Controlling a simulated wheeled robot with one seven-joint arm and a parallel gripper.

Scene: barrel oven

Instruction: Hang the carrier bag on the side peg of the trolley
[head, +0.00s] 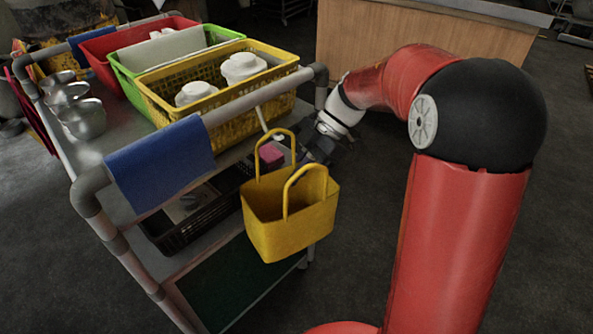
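The yellow carrier bag (288,222) is upright and off the floor at the trolley's near right corner, with its two handles raised. A thin pale peg (261,119) sticks out from below the trolley's rail (247,101). The far handle's top is close to the peg's end; I cannot tell whether they touch or whether the handle is over it. My gripper (303,154) reaches in from the right, just behind the bag's handles. Its fingertips are dark and partly hidden, so I cannot see whether they close on a handle.
The trolley's top carries a yellow basket (165,88) with white crockery, green and red baskets and metal jugs (84,118). A blue cloth (160,163) hangs over the rail. A black crate (178,236) is on a lower shelf. A wooden counter (400,28) stands behind.

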